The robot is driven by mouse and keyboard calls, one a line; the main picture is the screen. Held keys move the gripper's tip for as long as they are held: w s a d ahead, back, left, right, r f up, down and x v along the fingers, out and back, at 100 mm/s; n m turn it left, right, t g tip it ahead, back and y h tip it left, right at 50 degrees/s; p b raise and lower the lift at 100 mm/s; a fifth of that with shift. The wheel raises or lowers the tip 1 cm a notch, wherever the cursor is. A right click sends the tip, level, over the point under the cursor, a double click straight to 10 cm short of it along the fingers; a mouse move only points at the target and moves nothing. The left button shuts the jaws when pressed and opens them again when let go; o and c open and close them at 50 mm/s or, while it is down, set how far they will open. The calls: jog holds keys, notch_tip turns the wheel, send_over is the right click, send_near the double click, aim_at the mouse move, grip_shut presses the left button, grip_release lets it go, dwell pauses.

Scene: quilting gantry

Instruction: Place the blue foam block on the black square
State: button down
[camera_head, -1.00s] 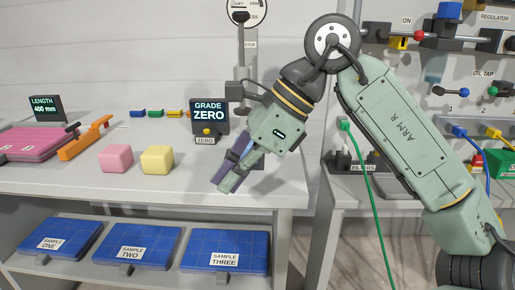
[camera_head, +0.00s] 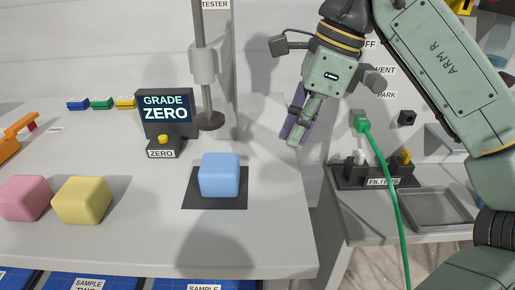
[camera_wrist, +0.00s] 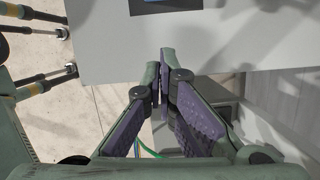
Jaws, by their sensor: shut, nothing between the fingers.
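The blue foam block (camera_head: 219,174) sits upright on the black square (camera_head: 214,203) on the white table. A dark margin of the square shows in front of the block and on both sides. Part of the black square also shows at the top edge of the wrist view (camera_wrist: 160,9). My gripper (camera_head: 291,142) is up and to the right of the block in the head view, clear of it. Its fingers are together and empty, and the fingertips meet in the wrist view (camera_wrist: 164,62).
A pink block (camera_head: 24,197) and a yellow block (camera_head: 82,199) stand to the left. The GRADE ZERO display (camera_head: 166,112) and a tester column (camera_head: 203,62) stand behind. A green cable (camera_head: 385,190) hangs at right, beyond a gap beside the table.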

aim_at(239, 187)
jog(key=x, duration=0.9)
jog(key=shift+s+a+f+p, duration=0.1)
jog(key=shift+s+f+p, duration=0.05)
jog(key=shift+f+p, duration=0.25)
jog(key=a, duration=0.1)
jog(key=a+p, duration=0.1)
jog(key=a, duration=0.1)
jog(key=shift+w+a, duration=0.2)
jog(key=shift+w, duration=0.05)
jog(key=shift+a, duration=0.35)
jog(key=shift+f, duration=0.1)
jog(key=shift+w+a+f+b, duration=0.1)
jog(key=shift+a+b, duration=0.45)
jog(key=shift+a, duration=0.3)
jog(key=shift+a+r, duration=0.1)
jog(key=shift+r, duration=0.1)
